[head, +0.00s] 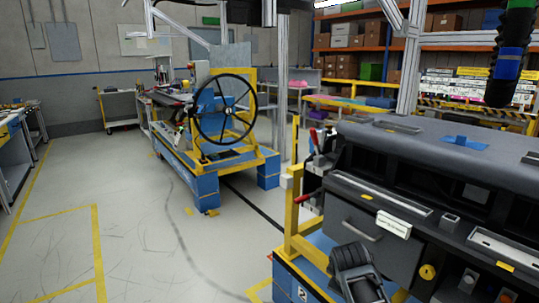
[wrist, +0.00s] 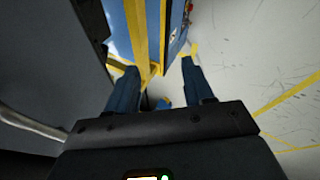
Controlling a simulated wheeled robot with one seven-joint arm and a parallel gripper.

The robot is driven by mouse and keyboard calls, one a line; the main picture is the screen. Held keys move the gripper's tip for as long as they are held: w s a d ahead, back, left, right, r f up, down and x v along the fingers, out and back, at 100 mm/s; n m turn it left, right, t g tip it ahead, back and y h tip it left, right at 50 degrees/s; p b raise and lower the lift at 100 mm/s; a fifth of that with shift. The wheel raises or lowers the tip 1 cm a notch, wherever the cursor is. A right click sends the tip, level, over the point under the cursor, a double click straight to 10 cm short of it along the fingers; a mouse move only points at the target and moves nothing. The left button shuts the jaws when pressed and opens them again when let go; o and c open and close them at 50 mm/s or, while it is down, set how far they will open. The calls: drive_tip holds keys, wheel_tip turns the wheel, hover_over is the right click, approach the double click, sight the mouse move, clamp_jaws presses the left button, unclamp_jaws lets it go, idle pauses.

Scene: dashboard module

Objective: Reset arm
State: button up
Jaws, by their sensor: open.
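My gripper (wrist: 160,70) shows in the wrist view with its two dark blue fingers spread apart and nothing between them. It points down past a yellow frame post (wrist: 138,25) and blue base. The dark dashboard module (head: 360,225) stands at the right in the head view, on a yellow and blue stand (head: 293,215). A grey surface with a pale curved handle fills the left of the wrist view. I cannot make out my gripper's fingers in the head view.
A second stand with a black steering wheel (head: 225,109) is further back. A workbench (head: 15,135) is at the left edge, and loaded shelves (head: 390,40) are at the back right. The grey floor (head: 140,220) at left is open, with yellow lines.

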drive_tip(key=s+d+f+m+t, duration=0.1)
drive_tip(key=s+f, duration=0.4)
drive_tip(key=s, duration=0.3)
drive_tip(key=s+d+f+m+t, duration=0.1)
drive_tip(key=s+f, duration=0.4)
drive_tip(key=s, duration=0.3)
drive_tip(key=s+m+t+y, duration=0.2)
drive_tip(key=s, duration=1.5)
drive_tip(key=s+r+m+t, duration=0.25)
drive_tip(key=s+r, duration=0.75)
drive_tip(key=s, duration=0.5)
drive_tip(key=s+r+m+t, duration=0.1)
drive_tip(key=s+r, duration=0.3)
drive_tip(key=r, duration=0.4)
drive_tip(key=s+r+m+t, duration=0.1)
drive_tip(key=s+r+m, duration=0.2)
drive_tip(key=s+r, duration=0.2)
wheel_tip(320, 180, up, 3)
drive_tip(key=shift+s+a+r, duration=0.1)
drive_tip(key=shift+s+a, duration=0.1)
drive_tip(key=shift+s, duration=0.05)
